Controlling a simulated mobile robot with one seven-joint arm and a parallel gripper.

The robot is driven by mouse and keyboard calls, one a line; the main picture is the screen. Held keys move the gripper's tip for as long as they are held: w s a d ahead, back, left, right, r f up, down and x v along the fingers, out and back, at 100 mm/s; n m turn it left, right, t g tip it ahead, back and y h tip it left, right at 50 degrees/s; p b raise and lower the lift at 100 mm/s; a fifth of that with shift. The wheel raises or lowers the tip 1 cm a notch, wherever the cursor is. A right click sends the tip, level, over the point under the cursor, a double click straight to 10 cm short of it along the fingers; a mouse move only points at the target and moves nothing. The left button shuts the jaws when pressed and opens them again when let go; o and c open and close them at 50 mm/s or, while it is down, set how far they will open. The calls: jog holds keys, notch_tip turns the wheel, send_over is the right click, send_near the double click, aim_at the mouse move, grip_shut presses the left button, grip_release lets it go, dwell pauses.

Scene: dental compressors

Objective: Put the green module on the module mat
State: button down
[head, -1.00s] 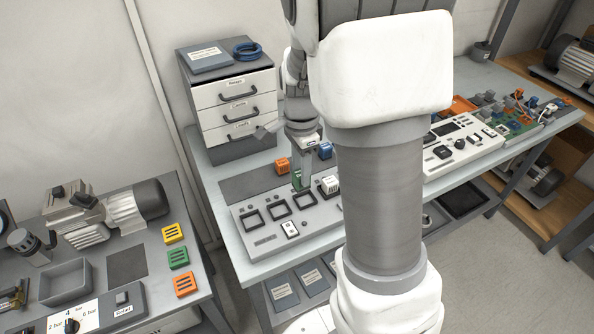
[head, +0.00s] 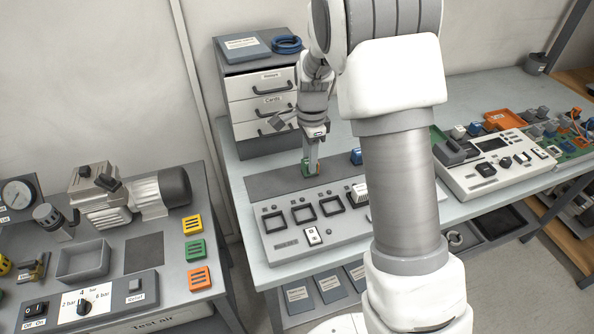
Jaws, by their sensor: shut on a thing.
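The green module (head: 307,170) is between the fingers of my gripper (head: 311,164), which points down and is shut on it. It is over the dark module mat (head: 270,183), behind the socket panel; I cannot tell whether it touches the mat. A bit of orange (head: 318,172) shows right beside it, most likely an orange module largely hidden by my gripper. A blue module (head: 356,156) is on the mat further right, partly behind my arm.
The grey panel (head: 285,241) with several square sockets stands in front of the mat. A white module (head: 360,192) is at its right, by my arm. A drawer cabinet (head: 262,105) stands close behind. The mat's left part is clear.

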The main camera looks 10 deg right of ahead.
jog(key=a+f, duration=0.1)
jog(key=w+a, duration=0.1)
jog(key=w+a+f, duration=0.1)
jog(key=shift+a+f, duration=0.3)
jog(key=shift+a, duration=0.05)
jog(key=shift+f, duration=1.95)
jog(key=shift+f, duration=0.2)
jog(key=c, duration=0.5)
grip_release()
jog(key=shift+c, duration=0.2)
jog(key=shift+r, duration=0.1)
